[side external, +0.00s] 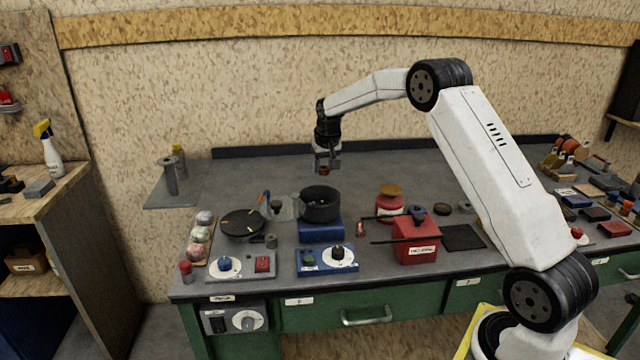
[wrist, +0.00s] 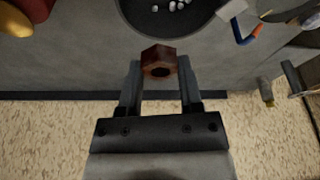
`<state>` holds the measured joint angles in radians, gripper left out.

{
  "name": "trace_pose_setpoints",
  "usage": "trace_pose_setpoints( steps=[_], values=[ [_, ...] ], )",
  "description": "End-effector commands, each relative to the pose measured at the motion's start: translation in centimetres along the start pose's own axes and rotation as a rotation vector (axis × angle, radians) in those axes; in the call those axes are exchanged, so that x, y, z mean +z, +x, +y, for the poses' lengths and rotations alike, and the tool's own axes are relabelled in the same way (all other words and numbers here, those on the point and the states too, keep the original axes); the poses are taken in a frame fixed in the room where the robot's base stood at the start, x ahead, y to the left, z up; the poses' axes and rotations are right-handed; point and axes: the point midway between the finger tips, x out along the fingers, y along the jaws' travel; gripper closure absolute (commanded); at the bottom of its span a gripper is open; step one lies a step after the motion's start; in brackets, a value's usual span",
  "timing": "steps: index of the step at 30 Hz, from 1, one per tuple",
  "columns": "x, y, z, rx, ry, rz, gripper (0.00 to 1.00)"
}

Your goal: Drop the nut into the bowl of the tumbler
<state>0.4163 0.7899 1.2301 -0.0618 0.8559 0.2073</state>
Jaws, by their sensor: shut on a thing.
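The nut (wrist: 157,54) is a reddish-brown hexagonal piece with a dark hole, held between the tips of my gripper (wrist: 160,76). In the side view the nut (side external: 324,171) shows as a small reddish spot under my gripper (side external: 325,163). The tumbler's bowl (side external: 320,208) is black and round, open at the top, on a blue base (side external: 320,231). My gripper is above and behind the bowl in the side view. In the wrist view the bowl (wrist: 143,18) is cut off by the top edge, with several whitish pebbles inside.
A dark round plate (side external: 243,224) stands left of the tumbler. A red jar (side external: 389,207) and a red box (side external: 416,243) stand to the right. A blue control box (side external: 312,261) is in front. The bench's back strip behind the bowl is clear.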

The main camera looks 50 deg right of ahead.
Motion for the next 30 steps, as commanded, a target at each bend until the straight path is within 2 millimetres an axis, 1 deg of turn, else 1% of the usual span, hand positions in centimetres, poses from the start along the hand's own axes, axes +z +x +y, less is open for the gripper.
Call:
trace_pose_setpoints(
  steps=[8, 21, 30],
  values=[
    [0.2, 0.8, 0.0, 0.0, 0.0, 0.0, 1.0],
    [1.2, 4.4, 0.0, 0.0, 0.0, -0.001, 1.0],
    [1.6, 5.7, 0.0, -0.001, 0.0, 0.001, 1.0]
  ],
)
